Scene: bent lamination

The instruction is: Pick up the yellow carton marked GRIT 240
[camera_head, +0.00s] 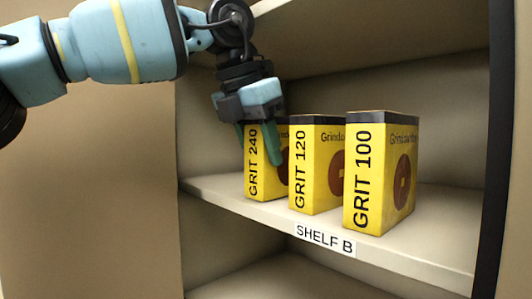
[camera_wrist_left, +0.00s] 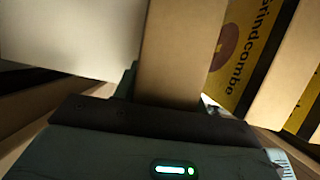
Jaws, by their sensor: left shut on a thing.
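The yellow carton marked GRIT 240 (camera_head: 266,186) stands upright on the shelf, leftmost in a row of three. My left gripper (camera_head: 259,146) comes down over it from above, with one green finger at its left edge and the other across its right side. The gripper is shut on this carton, and its upper part is partly hidden by the fingers. In the left wrist view, a plain tan surface (camera_wrist_left: 182,50) shows just beyond the gripper; I cannot tell for sure which face it is. My right gripper is not in view.
A yellow carton marked GRIT 120 (camera_head: 315,178) stands close to the right of it, then one marked GRIT 100 (camera_head: 378,185). The shelf board (camera_head: 218,196) carries a SHELF B label (camera_head: 324,239). A dark upright (camera_head: 497,150) bounds the right, and another board is overhead.

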